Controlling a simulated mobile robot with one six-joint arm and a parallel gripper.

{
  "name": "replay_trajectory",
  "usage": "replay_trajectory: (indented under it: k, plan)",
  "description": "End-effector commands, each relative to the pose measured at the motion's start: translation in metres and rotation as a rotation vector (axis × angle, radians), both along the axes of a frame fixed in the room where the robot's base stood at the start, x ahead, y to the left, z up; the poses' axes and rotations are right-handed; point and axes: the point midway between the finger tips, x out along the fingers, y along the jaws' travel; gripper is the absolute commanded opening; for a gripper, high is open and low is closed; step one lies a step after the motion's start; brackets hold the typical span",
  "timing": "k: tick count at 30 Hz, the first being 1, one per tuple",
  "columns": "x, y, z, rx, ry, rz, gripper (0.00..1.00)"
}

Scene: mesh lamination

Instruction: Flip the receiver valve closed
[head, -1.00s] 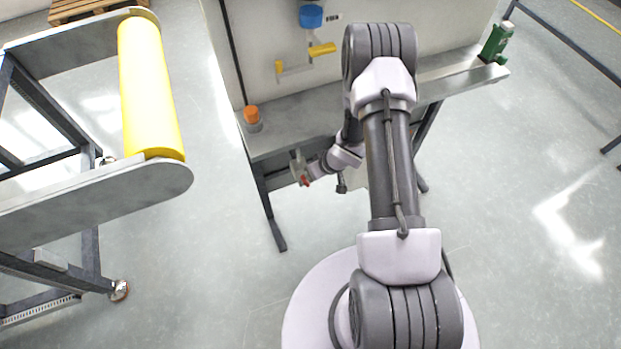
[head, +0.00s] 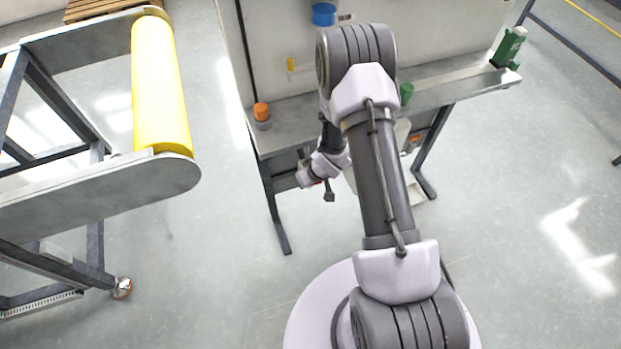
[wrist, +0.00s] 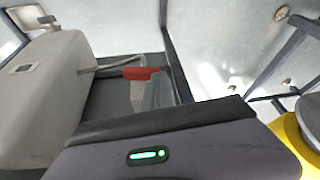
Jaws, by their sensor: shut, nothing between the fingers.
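The valve's red handle (wrist: 141,73) shows in the wrist view, right of a beige rounded vessel (wrist: 50,90), with a thin metal pipe behind it. My gripper's grey fingers (wrist: 152,97) rise just below the handle, shut and empty. They overlap its lower edge in the picture; I cannot tell whether they touch it. The dark gripper body fills the bottom. In the head view, a small red spot (head: 316,182) shows beside my wrist under the bench's front edge; my arm hides most of the valve there, and the fingertips are not clear.
A frame with a yellow roller (head: 160,85) stands to the left. The floor between frame and bench is clear.

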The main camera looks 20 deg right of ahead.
Motion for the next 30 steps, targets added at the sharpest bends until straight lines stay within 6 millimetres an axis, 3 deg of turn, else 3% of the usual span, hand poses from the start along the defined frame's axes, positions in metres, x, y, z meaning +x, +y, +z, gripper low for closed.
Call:
replay_trajectory:
  k: [30]
  plan:
    - [-0.003,0.01,-0.016,0.001,0.007,0.001,0.0]
